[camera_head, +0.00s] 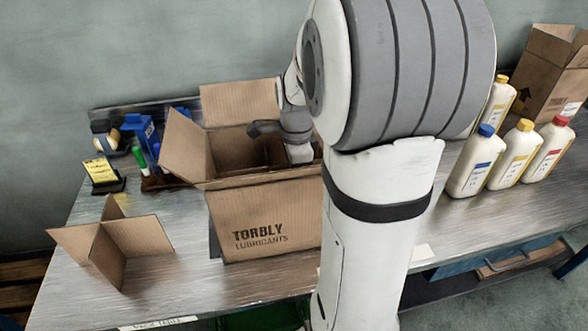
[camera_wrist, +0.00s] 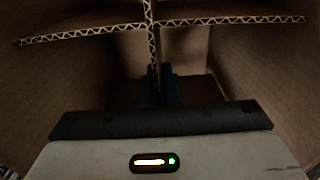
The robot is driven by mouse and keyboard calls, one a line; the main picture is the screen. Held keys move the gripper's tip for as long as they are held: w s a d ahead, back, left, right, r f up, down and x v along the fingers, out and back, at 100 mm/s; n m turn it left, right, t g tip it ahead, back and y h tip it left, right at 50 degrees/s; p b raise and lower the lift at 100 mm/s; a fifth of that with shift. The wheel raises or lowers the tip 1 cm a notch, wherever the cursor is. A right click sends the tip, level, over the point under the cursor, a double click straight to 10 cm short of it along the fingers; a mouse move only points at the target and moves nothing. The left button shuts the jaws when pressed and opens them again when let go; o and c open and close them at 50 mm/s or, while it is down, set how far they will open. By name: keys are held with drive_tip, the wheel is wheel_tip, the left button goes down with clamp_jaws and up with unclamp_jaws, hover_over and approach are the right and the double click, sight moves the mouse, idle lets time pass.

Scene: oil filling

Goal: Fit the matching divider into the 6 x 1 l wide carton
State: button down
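The open carton (camera_head: 262,222) marked "TORBLY LUBRICANTS" stands on the bench with its flaps up and out. My gripper reaches down into it, its fingers hidden by the carton in the head view. In the wrist view my gripper's dark fingers (camera_wrist: 160,86) are shut on a panel of a cross-shaped cardboard divider (camera_wrist: 95,34). The divider's corrugated edges span between the brown carton walls. I cannot tell whether it touches the carton floor. A second cross-shaped divider (camera_head: 112,245) stands on the bench left of the carton.
Several bottles (camera_head: 478,160) with blue, yellow and red caps stand at the right, before another open carton (camera_head: 553,72). Bare bench lies around the loose divider.

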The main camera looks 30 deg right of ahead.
drive_tip(key=shift+f+b, duration=1.35)
drive_tip(key=shift+f, duration=0.9)
drive_tip(key=c, duration=2.1)
unclamp_jaws()
drive_tip(key=o, duration=0.5)
drive_tip(key=shift+o, duration=0.2)
wheel_tip(320, 180, up, 8)
drive_tip(key=shift+f+p, duration=0.1)
drive_tip(key=shift+p, duration=0.25)
